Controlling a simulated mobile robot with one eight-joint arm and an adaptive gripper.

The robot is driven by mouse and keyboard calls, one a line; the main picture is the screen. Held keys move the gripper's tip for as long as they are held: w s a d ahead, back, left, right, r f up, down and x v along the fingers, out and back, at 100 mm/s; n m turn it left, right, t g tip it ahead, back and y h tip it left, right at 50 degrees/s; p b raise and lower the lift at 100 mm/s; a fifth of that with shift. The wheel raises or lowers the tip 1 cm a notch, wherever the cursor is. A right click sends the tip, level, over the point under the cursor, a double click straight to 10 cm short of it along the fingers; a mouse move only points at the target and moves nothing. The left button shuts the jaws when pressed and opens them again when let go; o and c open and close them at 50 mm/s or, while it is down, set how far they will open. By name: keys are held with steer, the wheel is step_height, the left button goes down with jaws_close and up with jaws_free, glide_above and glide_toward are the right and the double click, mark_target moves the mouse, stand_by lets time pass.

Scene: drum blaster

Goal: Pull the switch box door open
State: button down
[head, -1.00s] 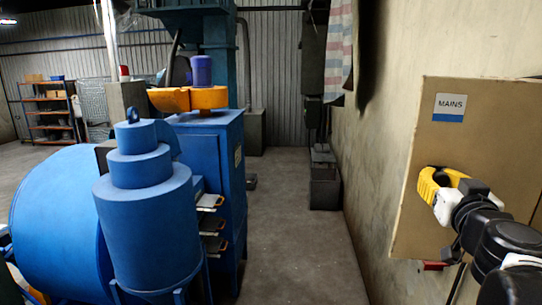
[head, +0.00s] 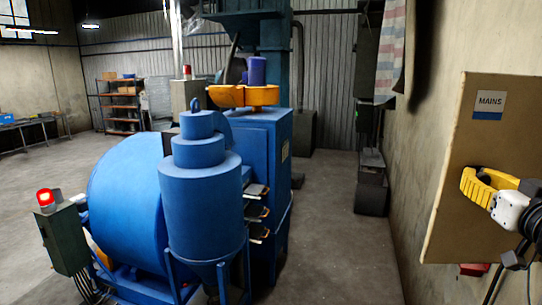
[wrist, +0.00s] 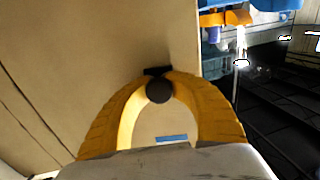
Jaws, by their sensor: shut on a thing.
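The switch box door (head: 480,140) is a flat tan panel with a "MAINS" label at the right of the head view. Its tan face (wrist: 95,45) also fills much of the wrist view. My gripper (head: 468,184) has yellow fingers and is at the door's face, below the label. In the wrist view my gripper (wrist: 158,78) is shut on a small round black knob (wrist: 160,91) on the door. The head view hides the knob behind the fingers. I cannot tell how far the door stands from its box.
The blue drum machine (head: 130,200) stands left of the door, with a grey-green box and lit red lamp (head: 45,198) beside it. Bare floor (head: 335,240) lies between machine and right wall (head: 420,190). A dark bin (head: 372,190) stands along that wall.

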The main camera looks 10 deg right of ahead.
mark_target(483, 123)
steer(key=shift+r, duration=0.1)
steer(key=c, duration=1.6)
jaws_free()
steer(key=o, duration=0.5)
steer(key=shift+s+a, duration=0.15)
steer(key=shift+s, duration=0.05)
steer(key=shift+c, duration=0.2)
steer(key=shift+w, duration=0.1)
steer(key=shift+r, duration=0.15)
step_height(483, 123, up, 10)
steer(key=shift+f, duration=0.15)
